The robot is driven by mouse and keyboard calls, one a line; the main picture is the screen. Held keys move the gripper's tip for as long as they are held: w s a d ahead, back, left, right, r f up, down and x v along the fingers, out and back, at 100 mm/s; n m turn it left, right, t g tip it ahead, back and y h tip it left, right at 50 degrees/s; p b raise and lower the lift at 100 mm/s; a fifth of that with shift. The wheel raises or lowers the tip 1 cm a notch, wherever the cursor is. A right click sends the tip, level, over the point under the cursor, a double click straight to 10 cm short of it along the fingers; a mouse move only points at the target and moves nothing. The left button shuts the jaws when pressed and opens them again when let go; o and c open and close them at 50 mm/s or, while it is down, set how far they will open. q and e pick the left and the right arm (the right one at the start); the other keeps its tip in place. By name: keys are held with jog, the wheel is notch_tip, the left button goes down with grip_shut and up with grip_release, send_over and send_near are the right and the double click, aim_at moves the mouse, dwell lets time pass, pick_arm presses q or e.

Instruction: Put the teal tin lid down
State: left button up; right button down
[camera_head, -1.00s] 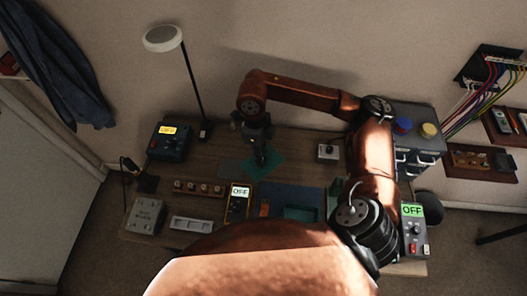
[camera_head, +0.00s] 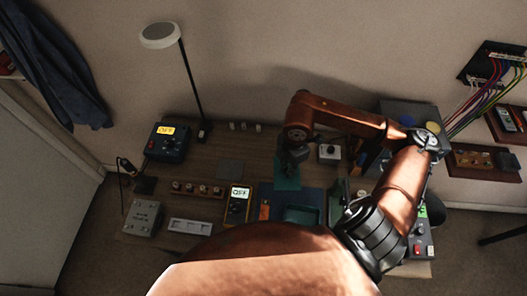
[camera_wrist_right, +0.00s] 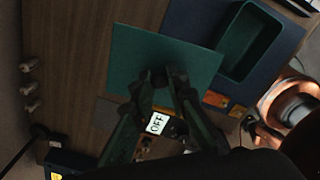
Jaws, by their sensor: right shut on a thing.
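The teal tin lid (camera_wrist_right: 187,57) is a flat square plate with a small dark knob in the right wrist view. My right gripper (camera_wrist_right: 160,80) is shut on that knob. In the head view the lid (camera_head: 287,182) shows below my right gripper (camera_head: 290,160), partly hidden by it. I cannot tell how high it is above the table. The open teal tin (camera_wrist_right: 232,62) sits on a dark blue mat (camera_wrist_right: 188,20), beside the lid; the tin (camera_head: 301,215) also shows in the head view. My left gripper is not in view.
A meter reading OFF (camera_head: 238,204) and a row of knobs (camera_head: 197,189) stand left of the mat. A grey square pad (camera_head: 230,168) lies on the wooden table. A small box with a knob (camera_head: 329,152) stands behind right. A lamp (camera_head: 160,36) rises at the back left.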

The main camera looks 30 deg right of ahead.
jog(key=shift+s+d+f+m, duration=0.1)
jog(key=shift+m, duration=0.3)
jog(key=shift+d+f, duration=0.1)
jog(key=shift+d, duration=0.05)
jog(key=shift+m, duration=0.3)
jog(key=w+d+f, duration=0.2)
jog(key=w+f, duration=0.1)
jog(key=w+d+f, duration=0.2)
jog(key=w+f, duration=0.1)
jog(key=w, duration=0.1)
jog(key=w+d+f, duration=0.2)
jog(key=w+f, duration=0.1)
jog(key=w, duration=0.1)
jog(key=shift+w+d+b, duration=0.1)
jog(key=shift+w+b, duration=0.15)
jog(key=shift+b, duration=0.05)
jog(key=shift+w+d+f, duration=0.15)
jog(key=shift+w+f, duration=0.05)
jog(key=shift+f, duration=0.1)
notch_tip(320, 180, down, 3)
jog(key=shift+w+d+f, duration=0.1)
jog(key=shift+w+f, duration=0.05)
